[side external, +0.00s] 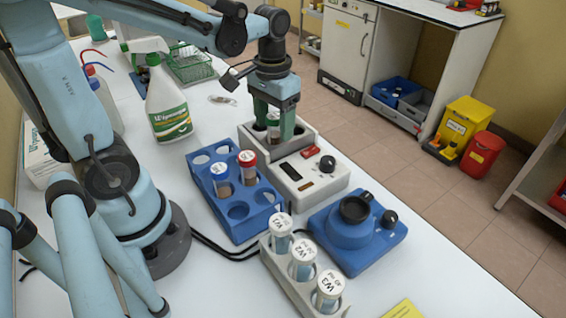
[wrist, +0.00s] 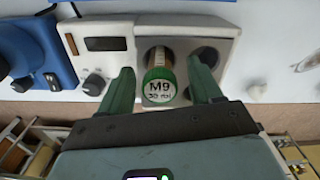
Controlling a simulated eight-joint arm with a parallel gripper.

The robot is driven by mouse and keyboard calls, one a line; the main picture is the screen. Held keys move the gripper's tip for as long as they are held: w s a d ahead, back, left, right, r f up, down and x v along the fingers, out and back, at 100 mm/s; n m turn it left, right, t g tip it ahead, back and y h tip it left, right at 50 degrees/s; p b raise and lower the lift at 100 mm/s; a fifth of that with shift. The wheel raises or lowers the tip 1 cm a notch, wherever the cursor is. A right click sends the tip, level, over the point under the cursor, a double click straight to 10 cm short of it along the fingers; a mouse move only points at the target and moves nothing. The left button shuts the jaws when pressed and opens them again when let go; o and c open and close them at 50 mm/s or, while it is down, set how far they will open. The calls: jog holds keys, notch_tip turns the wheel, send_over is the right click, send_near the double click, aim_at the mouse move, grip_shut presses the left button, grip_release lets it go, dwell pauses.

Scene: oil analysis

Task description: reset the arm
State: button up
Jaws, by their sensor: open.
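My gripper (side external: 273,128) is low over the white heating device (side external: 300,183), with its green fingers pointing down into the well area. In the wrist view my gripper (wrist: 162,85) has its fingers apart, one on each side of a green-capped tube marked M9 30 ml (wrist: 160,88). The tube stands in a well of the grey block (wrist: 212,45) of the device. A gap shows between the fingers and the cap. In the side view the tube is mostly hidden behind the fingers.
A blue rack (side external: 237,205) holds a red-capped and a blue-capped tube. A blue mixer (side external: 357,235) and a rack of white-capped tubes W1, W2, W3 (side external: 303,268) stand in front. A white bottle (side external: 167,105) and a green wire basket (side external: 190,66) stand behind.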

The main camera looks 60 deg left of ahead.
notch_tip(320, 180, up, 10)
jog(key=shift+r, duration=0.25)
jog(key=shift+s+r, duration=0.15)
jog(key=shift+s, duration=0.2)
jog(key=s+f, duration=0.4)
jog(key=s, duration=0.4)
jog(key=shift+a, duration=0.25)
jog(key=shift+o, duration=0.3)
